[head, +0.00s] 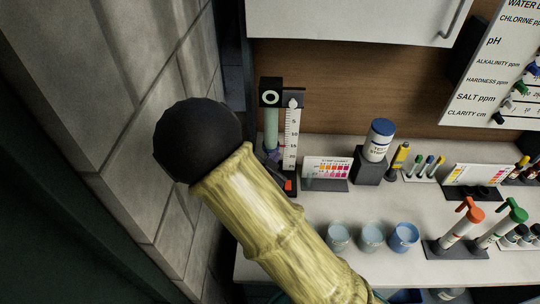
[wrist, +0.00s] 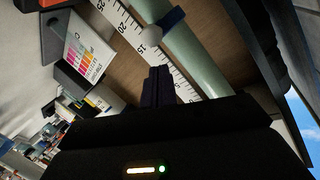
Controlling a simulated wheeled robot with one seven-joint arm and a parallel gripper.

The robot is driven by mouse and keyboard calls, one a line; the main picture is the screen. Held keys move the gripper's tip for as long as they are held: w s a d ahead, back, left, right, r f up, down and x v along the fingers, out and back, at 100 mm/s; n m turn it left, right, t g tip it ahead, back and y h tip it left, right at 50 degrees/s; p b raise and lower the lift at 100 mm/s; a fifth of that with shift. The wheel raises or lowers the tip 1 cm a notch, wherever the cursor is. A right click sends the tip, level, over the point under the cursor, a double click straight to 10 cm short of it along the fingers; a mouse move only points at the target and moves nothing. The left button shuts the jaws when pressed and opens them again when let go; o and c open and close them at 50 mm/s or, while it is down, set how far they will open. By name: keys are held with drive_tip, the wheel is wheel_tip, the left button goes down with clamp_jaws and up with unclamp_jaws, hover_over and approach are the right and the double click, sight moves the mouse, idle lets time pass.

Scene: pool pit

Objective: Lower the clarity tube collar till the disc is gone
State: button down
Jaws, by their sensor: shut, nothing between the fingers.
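The clarity tube (head: 271,130) stands upright at the left end of the counter, pale green, beside a white ruler scale (head: 292,135). A black block with a white ring (head: 270,97) tops it. In the wrist view the tube (wrist: 195,55) runs diagonally, with a dark blue collar (wrist: 172,18) around it, roughly level with the scale's marks just past 15. A whitish rounded piece (wrist: 134,37) lies over the scale there. My gripper (wrist: 158,72) is shut and empty, its tips over the scale near the tube; contact is unclear. In the head view my arm hides it.
A colour chart card (head: 328,168), a blue-capped tub (head: 376,140) on a dark stand and several cups (head: 372,237) stand right of the tube. A tiled wall (head: 130,90) is close on the left. A white cabinet (head: 350,18) hangs above.

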drive_tip(key=d+r+b+v, duration=0.1)
drive_tip(key=b+v, duration=0.1)
drive_tip(key=v, duration=0.8)
drive_tip(key=shift+s+r, duration=0.3)
drive_tip(key=shift+s, duration=0.05)
idle(0.5)
